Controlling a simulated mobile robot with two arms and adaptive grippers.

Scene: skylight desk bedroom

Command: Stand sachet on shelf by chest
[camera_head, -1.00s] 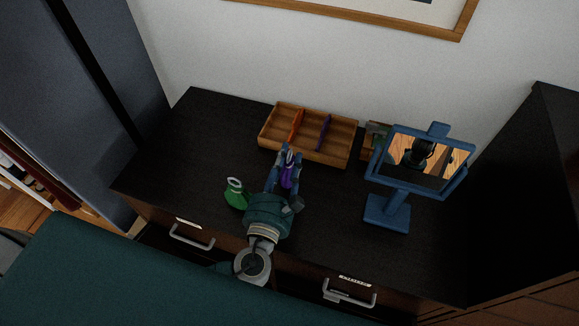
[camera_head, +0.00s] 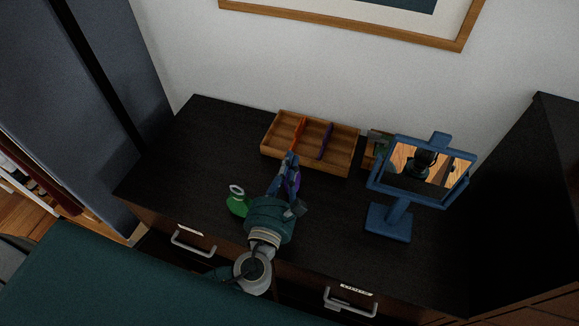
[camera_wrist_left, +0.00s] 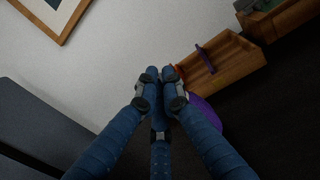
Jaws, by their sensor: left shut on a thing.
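A rounded purple thing (camera_head: 297,183), which I take for the sachet, is at the left gripper's fingers above the black chest top. My left gripper (camera_head: 290,161) is shut on it, and the fingers hide much of it. In the left wrist view the fingertips (camera_wrist_left: 160,72) are close together, and the purple thing (camera_wrist_left: 206,113) shows behind and right of them. I cannot tell whether it touches the chest top. The black chest (camera_head: 185,160) has drawers with metal handles. My right gripper is not in view. I cannot pick out the shelf for certain.
A wooden divided tray (camera_head: 340,165) stands at the back, just beyond the fingertips. The chest top's left part is clear.

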